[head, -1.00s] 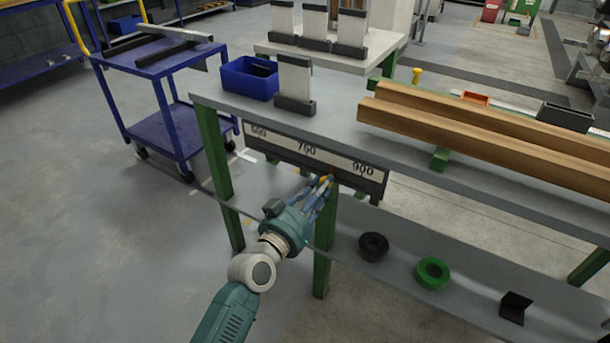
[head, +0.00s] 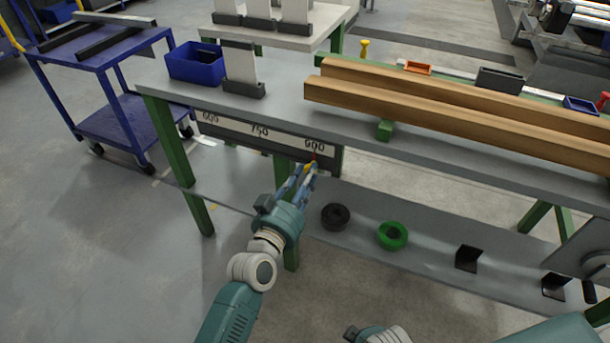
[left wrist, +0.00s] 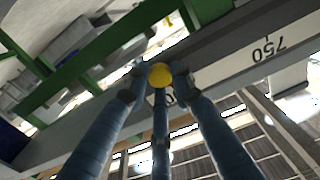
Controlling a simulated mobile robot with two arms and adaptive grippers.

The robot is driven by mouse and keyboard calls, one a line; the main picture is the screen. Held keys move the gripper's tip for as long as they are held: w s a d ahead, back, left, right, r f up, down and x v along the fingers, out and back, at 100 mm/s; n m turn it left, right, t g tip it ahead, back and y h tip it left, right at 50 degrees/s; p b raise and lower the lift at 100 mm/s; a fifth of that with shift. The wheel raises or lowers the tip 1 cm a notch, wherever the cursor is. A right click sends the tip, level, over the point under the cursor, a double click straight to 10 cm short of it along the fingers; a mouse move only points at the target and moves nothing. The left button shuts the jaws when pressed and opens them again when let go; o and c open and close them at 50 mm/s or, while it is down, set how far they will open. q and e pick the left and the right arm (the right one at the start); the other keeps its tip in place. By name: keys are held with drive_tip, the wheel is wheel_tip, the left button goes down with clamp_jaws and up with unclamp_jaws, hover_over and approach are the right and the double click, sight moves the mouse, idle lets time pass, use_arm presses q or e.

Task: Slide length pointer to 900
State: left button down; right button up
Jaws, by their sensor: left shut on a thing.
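The length scale (head: 285,141) is a white strip with 600, 750 and 900 marks on the table's front edge. The pointer has a thin red needle (head: 314,156) and a yellow knob (left wrist: 160,75). In the head view the needle stands just below the 900 label, roughly in line with it. My left gripper (head: 308,170) is shut on the yellow knob. In the left wrist view its fingers surround the knob and partly hide the numeral behind it. Of my right arm, a wrist part shows at the bottom edge; its fingers are hidden.
Two wooden beams (head: 430,110) lie along the tabletop. A blue bin (head: 195,65) stands at its left end. Below, a black ring (head: 335,216) and a green ring (head: 392,235) lie on the lower shelf. A blue cart (head: 105,65) stands at left.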

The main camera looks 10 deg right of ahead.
use_arm(q)
drive_tip(key=c, duration=1.4)
unclamp_jaws()
drive_tip(key=shift+s+d+r, duration=0.1)
drive_tip(key=shift+d+r, duration=0.15)
drive_tip(key=shift+r, duration=0.3)
drive_tip(key=shift+c, duration=0.2)
drive_tip(key=shift+f, duration=0.2)
drive_tip(key=v, duration=1.2)
